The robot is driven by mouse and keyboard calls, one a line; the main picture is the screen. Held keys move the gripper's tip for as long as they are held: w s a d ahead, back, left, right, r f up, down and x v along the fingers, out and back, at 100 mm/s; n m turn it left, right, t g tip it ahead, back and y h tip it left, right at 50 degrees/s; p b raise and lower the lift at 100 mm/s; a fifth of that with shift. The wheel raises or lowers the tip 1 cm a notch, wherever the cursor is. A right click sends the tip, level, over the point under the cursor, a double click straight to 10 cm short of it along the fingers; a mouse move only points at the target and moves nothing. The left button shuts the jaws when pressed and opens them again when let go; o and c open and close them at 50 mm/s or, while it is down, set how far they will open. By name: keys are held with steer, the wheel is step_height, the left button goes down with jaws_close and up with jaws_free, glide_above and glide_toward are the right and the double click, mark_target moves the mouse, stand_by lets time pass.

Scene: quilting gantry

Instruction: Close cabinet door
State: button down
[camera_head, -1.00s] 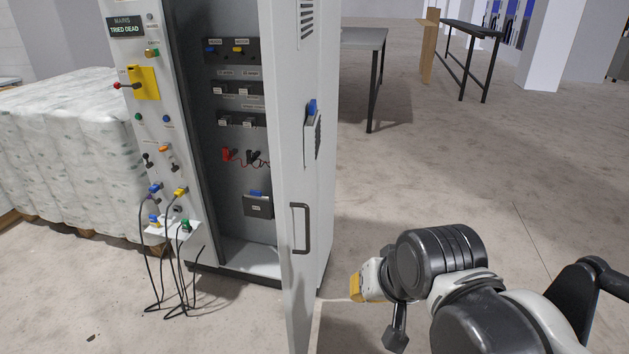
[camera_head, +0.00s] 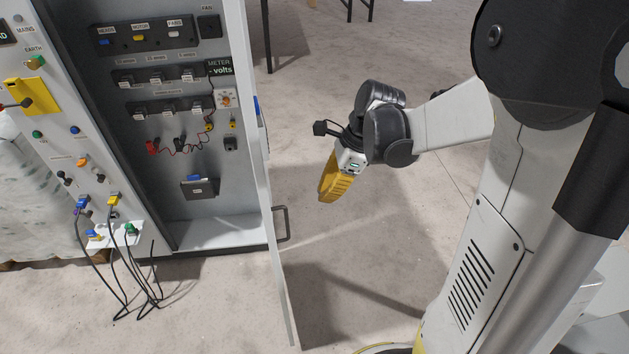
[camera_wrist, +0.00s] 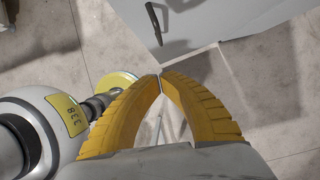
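The grey cabinet (camera_head: 215,235) stands open at left in the head view, its inside panels showing. Its door (camera_head: 282,285) stands swung out toward me, seen almost edge-on. The dark bar handle (camera_head: 281,224) sticks out from the door's right side. My gripper (camera_head: 326,194), with yellow fingers, hangs in the air to the right of the handle, apart from the door. In the wrist view, the fingertips (camera_wrist: 160,78) meet with nothing between them. The door's outer face (camera_wrist: 225,18) and handle (camera_wrist: 154,22) show beyond them at the top.
Looped dark cables (camera_head: 120,280) hang from the cabinet's left control panel to the floor. A wrapped white stack (camera_head: 20,205) stands at far left. The floor (camera_head: 345,265) right of the door is open up to my arm. Table legs (camera_head: 266,40) show behind.

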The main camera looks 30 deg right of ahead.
steer(key=w+a+f+b, duration=0.2)
steer(key=a+f, duration=0.4)
steer(key=shift+w+f, duration=0.25)
steer(key=shift+a, duration=0.2)
